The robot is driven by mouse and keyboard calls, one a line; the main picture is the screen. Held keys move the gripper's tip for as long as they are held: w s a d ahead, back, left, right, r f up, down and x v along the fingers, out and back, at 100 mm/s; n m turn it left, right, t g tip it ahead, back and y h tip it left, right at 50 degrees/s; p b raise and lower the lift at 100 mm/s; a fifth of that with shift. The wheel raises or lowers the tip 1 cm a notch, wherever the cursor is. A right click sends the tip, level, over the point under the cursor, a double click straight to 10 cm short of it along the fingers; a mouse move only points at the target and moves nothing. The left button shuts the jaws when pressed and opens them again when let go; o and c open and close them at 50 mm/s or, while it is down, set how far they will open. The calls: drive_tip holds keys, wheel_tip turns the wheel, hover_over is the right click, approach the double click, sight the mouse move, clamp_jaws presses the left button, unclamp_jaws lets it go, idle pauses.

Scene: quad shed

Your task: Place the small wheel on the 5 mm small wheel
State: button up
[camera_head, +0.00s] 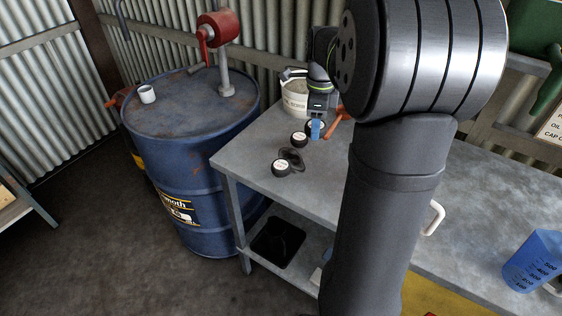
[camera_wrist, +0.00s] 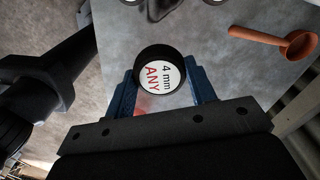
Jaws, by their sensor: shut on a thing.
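My gripper (camera_wrist: 162,95) has its blue fingers on both sides of a small black wheel (camera_wrist: 160,72), whose white face reads "4 mm ANY". In the head view my gripper (camera_head: 316,130) is at the far part of the grey bench, with the held wheel partly hidden. Two other small black wheels with pale faces, one (camera_head: 299,139) nearer the gripper and one (camera_head: 281,168) farther toward the bench's left edge, lie on the bench. Their labels are too small to read. Both show only partly at the wrist view's top edge. I cannot tell the held wheel's height above the bench.
A dark, loop-like object (camera_head: 293,156) lies between the two loose wheels. A brown, spoon-like tool (camera_wrist: 270,39) lies right of the gripper. A pale bucket (camera_head: 294,103) stands behind. A blue drum (camera_head: 188,185) stands left, and a blue measuring jug (camera_head: 533,262) stands at the right.

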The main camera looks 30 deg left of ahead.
drive_tip(key=s+d+n, duration=0.2)
drive_tip(key=s+d, duration=0.1)
drive_tip(key=d, duration=0.1)
hover_over(281, 164)
wheel_tip(281, 164, down, 6)
drive_tip(key=shift+d+f, duration=0.15)
drive_tip(key=shift+f, duration=2.1)
drive_tip(key=shift+f, duration=0.2)
drive_tip(key=o, duration=1)
